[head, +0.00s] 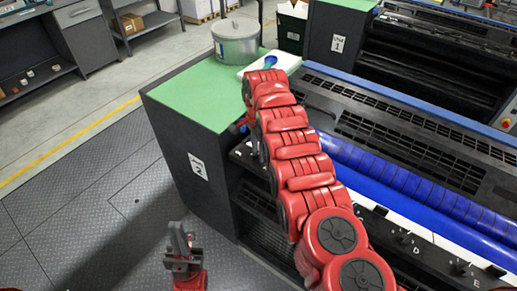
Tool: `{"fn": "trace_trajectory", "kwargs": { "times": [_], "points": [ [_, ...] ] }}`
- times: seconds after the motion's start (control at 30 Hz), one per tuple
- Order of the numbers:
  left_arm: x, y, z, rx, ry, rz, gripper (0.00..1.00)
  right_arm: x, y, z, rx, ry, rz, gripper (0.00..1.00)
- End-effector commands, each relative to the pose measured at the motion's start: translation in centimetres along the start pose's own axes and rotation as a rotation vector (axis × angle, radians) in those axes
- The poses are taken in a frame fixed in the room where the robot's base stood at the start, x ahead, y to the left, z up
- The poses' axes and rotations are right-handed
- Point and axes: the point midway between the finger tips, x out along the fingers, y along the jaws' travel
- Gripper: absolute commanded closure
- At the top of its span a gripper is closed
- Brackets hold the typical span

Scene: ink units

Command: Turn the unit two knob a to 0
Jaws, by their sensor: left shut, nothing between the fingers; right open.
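Unit two (190,115) is the dark machine with a green top and a white label marked 2 (198,166). Its front ledge carries small black knobs, with letters such as D (402,237) showing at the lower right. Knob a cannot be made out, and my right arm covers much of the ledge. My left gripper (181,243) is low at the bottom left, shut and empty, apart from the unit. My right arm reaches across the unit's front. A small part of my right gripper (241,125) shows beside it. It is open, with its fingers mostly hidden.
A lidded metal pot (236,42) and a white tray with blue ink (271,62) stand on the green top. Blue rollers (400,185) run along the unit. Unit one (338,40) stands behind. Floor at the left is clear up to the shelves.

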Motion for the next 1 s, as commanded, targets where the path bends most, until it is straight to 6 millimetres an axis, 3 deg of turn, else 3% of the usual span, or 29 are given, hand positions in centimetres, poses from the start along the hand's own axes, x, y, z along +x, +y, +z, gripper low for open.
{"fn": "trace_trajectory", "kwargs": {
  "times": [0.27,0.5,1.0],
  "points": [
    [0.00,0.00,0.00,0.000,0.000,0.000,1.00,0.15,-0.02,-0.02,0.001,0.000,-0.001,0.58],
    [0.00,0.00,0.00,0.000,0.000,0.000,1.00,0.15,-0.01,-0.02,0.000,0.000,-0.001,1.00],
    [-0.48,0.02,0.09,0.000,0.000,0.000,1.00,0.28,-0.04,-0.01,-0.028,0.000,-0.001,1.00]
  ]
}}
